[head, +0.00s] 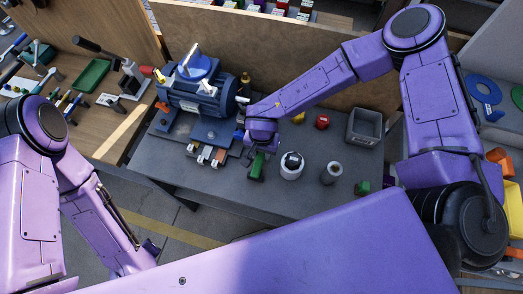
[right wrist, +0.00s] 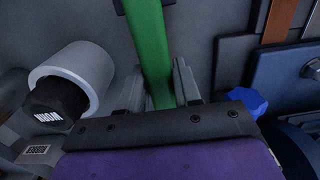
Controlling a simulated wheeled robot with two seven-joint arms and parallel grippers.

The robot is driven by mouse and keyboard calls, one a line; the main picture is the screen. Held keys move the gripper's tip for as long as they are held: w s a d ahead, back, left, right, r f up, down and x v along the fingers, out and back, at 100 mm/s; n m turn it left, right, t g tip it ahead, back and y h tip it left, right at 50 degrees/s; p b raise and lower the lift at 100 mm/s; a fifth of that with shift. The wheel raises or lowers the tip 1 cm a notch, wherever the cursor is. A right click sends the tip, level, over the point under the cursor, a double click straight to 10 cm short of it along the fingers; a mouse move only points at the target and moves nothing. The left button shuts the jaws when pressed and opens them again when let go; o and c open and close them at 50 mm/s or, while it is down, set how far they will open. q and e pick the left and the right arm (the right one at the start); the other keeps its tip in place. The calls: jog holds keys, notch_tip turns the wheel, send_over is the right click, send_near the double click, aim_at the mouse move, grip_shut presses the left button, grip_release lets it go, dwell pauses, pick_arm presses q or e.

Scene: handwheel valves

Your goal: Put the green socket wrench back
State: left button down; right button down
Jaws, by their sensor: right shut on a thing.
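The green socket wrench (head: 257,166) shows at the front middle of the grey table, below my right gripper (head: 260,146). Several coloured strips (head: 207,154), orange, white and brown, lie left of the gripper at the foot of the blue motor. My left arm hangs at the left; its gripper (head: 150,249) is small and dark, its jaws unclear.
A white roll with a black cap (head: 291,165) stands close right of the wrench; it also shows in the right wrist view (right wrist: 75,85). A grey cylinder (head: 331,173), red knob (head: 322,121) and grey bin (head: 364,127) lie further right. The blue motor (head: 200,95) stands left.

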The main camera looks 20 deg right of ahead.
jog(key=shift+f, duration=0.4)
jog(key=shift+c, duration=1.1)
grip_release()
jog(key=shift+r+p, duration=1.55)
jog(key=shift+r, duration=1.45)
